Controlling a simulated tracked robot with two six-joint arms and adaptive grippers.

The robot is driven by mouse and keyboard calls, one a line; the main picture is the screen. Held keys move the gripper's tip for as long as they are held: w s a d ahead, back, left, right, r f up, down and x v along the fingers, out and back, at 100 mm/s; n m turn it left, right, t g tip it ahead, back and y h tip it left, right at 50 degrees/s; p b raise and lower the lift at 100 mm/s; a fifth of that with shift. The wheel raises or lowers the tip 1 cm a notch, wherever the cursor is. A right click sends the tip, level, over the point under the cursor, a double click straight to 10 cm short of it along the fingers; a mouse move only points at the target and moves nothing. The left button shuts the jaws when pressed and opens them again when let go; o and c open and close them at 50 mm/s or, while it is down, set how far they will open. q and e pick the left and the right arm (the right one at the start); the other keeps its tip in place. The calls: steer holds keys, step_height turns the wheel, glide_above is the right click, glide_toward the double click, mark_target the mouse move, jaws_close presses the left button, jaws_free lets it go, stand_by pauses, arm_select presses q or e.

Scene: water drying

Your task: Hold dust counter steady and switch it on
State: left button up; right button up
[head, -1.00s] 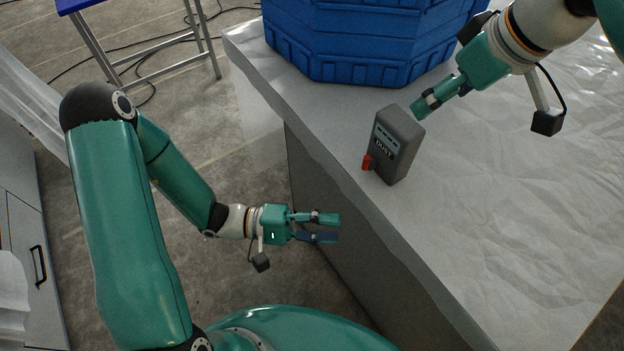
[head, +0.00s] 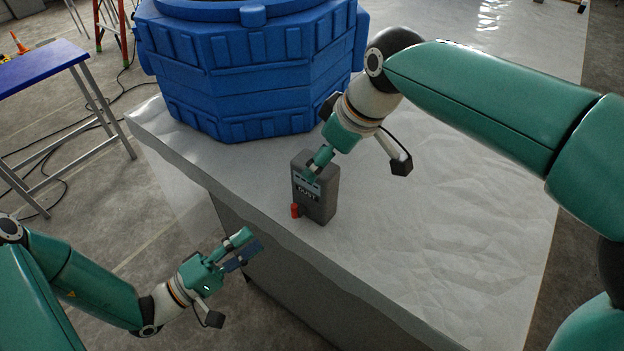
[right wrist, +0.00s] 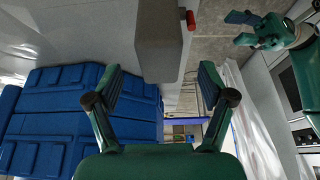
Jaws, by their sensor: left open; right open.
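The dust counter (head: 318,207) is a dark grey upright box with a "DUST" label on its front. It stands on the white-covered table near its edge. A red switch (head: 295,211) sticks out low on its left side. My right gripper (head: 313,172) is at the counter's top, one finger overlapping its front; the other finger is hidden. In the right wrist view the open fingers (right wrist: 160,74) stand on either side of the counter's near end (right wrist: 158,62), with gaps showing. My left gripper (head: 250,243) is open and empty, off the table edge, lower left of the switch.
A large blue ribbed container (head: 245,85) stands on the table (head: 430,240) just behind the counter. The table surface right of the counter is clear. A blue-topped stand (head: 45,65) and cables are on the floor at left.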

mark_target(315, 189)
steer(key=x, duration=0.9)
steer(key=shift+w+f, duration=0.1)
steer(key=shift+f, duration=0.1)
steer(key=c, duration=1.2)
arm_select(q)
steer(key=shift+n, duration=0.3)
steer(key=c, duration=0.7)
steer(key=shift+r+n, duration=0.2)
steer(key=shift+n, duration=0.1)
jaws_close()
steer(key=w+a+r+m+g+h, duration=0.1)
steer(key=w+a+m+g, duration=0.6)
steer(key=w+m+g, duration=0.3)
steer(key=w+g, duration=0.2)
steer(key=g, duration=0.1)
steer(key=shift+r+h, duration=0.4)
